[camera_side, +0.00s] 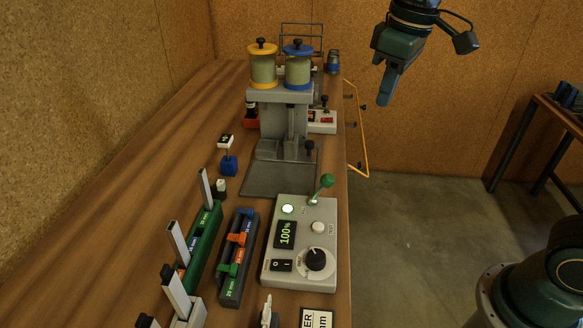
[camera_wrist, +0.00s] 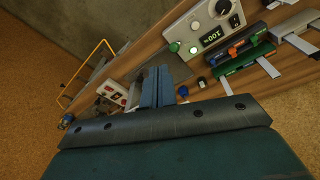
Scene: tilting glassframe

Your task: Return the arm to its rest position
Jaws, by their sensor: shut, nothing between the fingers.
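My gripper (camera_side: 386,97) is in the upper right of the side view, raised and pointing down. It hangs to the right of the wooden bench (camera_side: 185,110), over the open floor side, touching nothing. Its fingers are together and empty. In the wrist view my gripper (camera_wrist: 158,70) shows its two blue-grey fingers side by side, with the bench beyond them.
A grey control box (camera_side: 328,214) with a green-knobbed lever and a display reading 100% stands on the bench. Behind it is a grey machine (camera_side: 280,97) with two capped jars. A yellow frame (camera_side: 361,135) sticks out from the bench's right edge. Another table (camera_side: 560,112) stands far right.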

